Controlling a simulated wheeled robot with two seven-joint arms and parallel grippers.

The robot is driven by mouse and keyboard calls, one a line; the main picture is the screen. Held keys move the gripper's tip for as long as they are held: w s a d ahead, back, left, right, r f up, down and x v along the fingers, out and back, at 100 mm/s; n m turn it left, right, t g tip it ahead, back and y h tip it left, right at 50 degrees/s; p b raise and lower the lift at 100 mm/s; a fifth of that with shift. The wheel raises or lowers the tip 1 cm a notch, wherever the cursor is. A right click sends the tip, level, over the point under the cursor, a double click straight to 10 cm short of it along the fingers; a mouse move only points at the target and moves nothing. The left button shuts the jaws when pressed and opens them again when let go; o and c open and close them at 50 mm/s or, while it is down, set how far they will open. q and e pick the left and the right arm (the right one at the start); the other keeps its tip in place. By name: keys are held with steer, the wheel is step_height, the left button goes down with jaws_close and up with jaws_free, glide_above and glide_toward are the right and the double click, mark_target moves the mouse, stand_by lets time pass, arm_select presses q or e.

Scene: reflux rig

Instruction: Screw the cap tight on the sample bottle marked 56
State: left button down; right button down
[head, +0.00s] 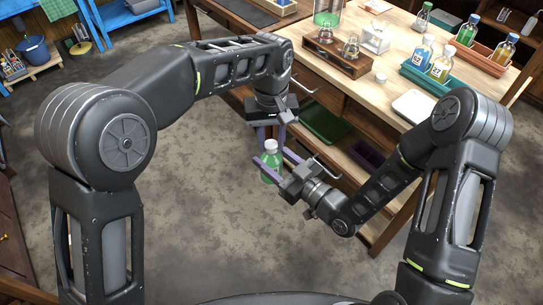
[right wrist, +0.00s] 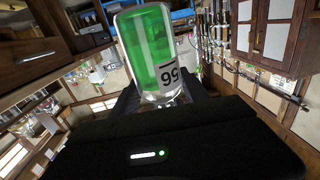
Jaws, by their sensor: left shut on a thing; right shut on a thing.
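The sample bottle (head: 270,172), with green liquid and a white cap (head: 270,146) on top, is held upright in the air in front of the workbench. In the right wrist view the bottle (right wrist: 150,50) appears upside down, with its label marked 56 (right wrist: 168,77) facing the camera. My right gripper (head: 272,166) is shut around the bottle's body from the right. My left gripper (head: 271,140) comes from above, its fingers shut on the cap. Whether the cap sits fully down on the neck cannot be told.
The wooden workbench (head: 350,18) stands behind. It bears a green tray (head: 416,77) with two labelled bottles, a reddish tray (head: 482,60) with bottles, a wooden rack (head: 335,57) with flasks and a small white round piece (head: 380,78). The floor (head: 190,220) around the grippers is clear.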

arm_select(q)
steer(key=m, duration=0.5)
steer(key=shift+m, duration=0.4)
steer(key=m, duration=0.5)
steer(key=shift+m, duration=0.4)
steer(key=m, duration=0.5)
steer(key=shift+m, duration=0.3)
steer(key=m, duration=0.6)
steer(key=shift+m, duration=0.4)
steer(key=c, duration=1.1)
jaws_free()
steer(key=shift+r, duration=2.2)
steer(key=shift+s+d, duration=0.1)
steer(key=shift+d, duration=0.05)
steer(key=shift+c, duration=0.2)
